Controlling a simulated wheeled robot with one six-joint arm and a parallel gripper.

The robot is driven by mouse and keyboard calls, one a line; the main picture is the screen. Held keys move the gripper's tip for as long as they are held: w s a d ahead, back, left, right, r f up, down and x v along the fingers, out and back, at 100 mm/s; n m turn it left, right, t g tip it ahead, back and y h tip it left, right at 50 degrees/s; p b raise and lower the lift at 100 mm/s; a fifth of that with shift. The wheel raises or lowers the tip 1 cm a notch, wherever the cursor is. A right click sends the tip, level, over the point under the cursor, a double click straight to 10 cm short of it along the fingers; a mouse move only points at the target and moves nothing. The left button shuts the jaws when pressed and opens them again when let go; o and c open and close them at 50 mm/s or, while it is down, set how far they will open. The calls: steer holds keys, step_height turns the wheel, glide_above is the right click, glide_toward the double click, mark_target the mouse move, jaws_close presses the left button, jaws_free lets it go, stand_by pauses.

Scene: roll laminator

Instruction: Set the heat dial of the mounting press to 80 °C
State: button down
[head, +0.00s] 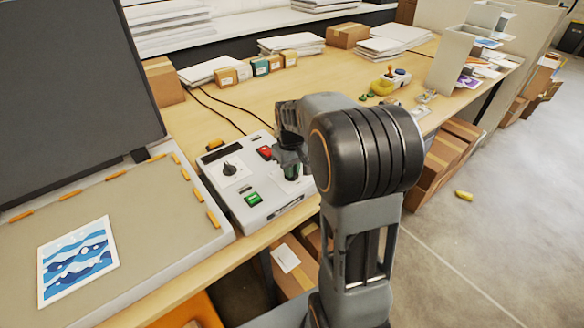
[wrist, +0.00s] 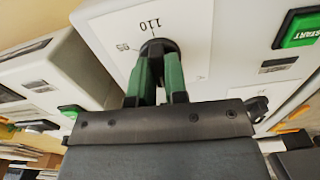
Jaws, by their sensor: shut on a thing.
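The mounting press's control box (head: 232,208) is pale grey and sits at the table's front edge. In the wrist view, the black heat dial (wrist: 158,46) stands on a white scale plate (wrist: 196,38). The upside-down marks 110 and 95 show beside it. My gripper (wrist: 160,92) has its green fingers shut on the dial's sides. In the head view my gripper (head: 291,170) is over the box's right part, and my arm hides the dial there. The dial's pointer and the 80 mark cannot be made out.
Another black knob (head: 229,169), a red switch (head: 265,152) and a green START button (head: 253,198) are on the box. A press bed with a blue wave print (head: 77,258) lies at left. Small boxes (head: 261,67) and cables lie behind.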

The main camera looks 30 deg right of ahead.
steer(key=m, duration=0.5)
steer(key=shift+m, duration=0.3)
steer(key=m, duration=0.5)
steer(key=shift+p, duration=0.3)
steer(key=shift+m, duration=0.4)
steer(key=c, duration=1.1)
jaws_free()
steer(key=shift+c, duration=0.2)
steer(key=shift+r, duration=0.1)
step_height(320, 180, up, 14)
steer(key=shift+f, duration=0.2)
